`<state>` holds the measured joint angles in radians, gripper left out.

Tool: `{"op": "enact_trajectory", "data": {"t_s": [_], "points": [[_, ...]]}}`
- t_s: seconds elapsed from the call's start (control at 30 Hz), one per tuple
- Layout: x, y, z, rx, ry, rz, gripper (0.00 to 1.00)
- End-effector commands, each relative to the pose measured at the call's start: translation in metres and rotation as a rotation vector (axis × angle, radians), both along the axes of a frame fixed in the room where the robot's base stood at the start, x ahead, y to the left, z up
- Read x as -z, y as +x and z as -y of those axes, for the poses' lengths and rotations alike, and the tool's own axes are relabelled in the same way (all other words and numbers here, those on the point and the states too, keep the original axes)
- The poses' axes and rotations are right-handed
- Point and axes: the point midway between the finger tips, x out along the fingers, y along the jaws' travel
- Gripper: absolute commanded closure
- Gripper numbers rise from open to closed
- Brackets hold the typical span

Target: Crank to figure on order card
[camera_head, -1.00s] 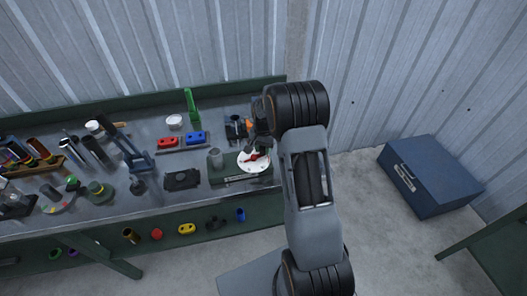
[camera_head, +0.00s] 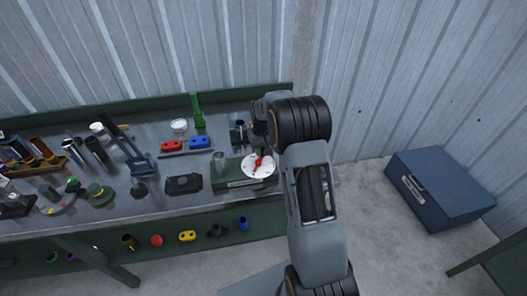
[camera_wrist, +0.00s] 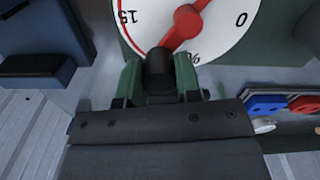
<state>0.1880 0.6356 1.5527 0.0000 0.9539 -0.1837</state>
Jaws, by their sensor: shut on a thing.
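The white round dial (camera_head: 259,174) with a red pointer (camera_head: 257,163) sits on a green block-shaped device (camera_head: 226,182) at the bench's right end. In the wrist view the dial (camera_wrist: 225,40) fills the top, showing "15" and "0", with the red pointer (camera_wrist: 185,25) between them. My gripper (camera_wrist: 160,78) has green-padded fingers shut on a black round crank knob (camera_wrist: 159,68) at the dial's edge. In the head view my arm hides most of the gripper. I cannot make out an order card or its figure.
A grey cylinder (camera_head: 219,161) stands on the device left of the dial. Red (camera_head: 171,146) and blue (camera_head: 200,142) blocks and a green upright stand (camera_head: 198,112) are behind. A blue chest (camera_head: 440,188) is on the floor at right, with bare floor between.

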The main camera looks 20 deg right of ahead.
Motion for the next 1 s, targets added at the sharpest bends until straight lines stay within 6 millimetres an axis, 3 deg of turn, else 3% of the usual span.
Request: {"op": "enact_trajectory", "data": {"t_s": [0.7, 0.73, 1.0], "points": [[-0.0013, 0.0029, -0.0022, -0.067, -0.001, 0.004, 0.92], [-0.0013, 0.0029, -0.0022, -0.067, -0.001, 0.004, 0.68], [-0.0006, 0.0024, -0.002, -0.066, 0.0, 0.002, 0.43]]}}
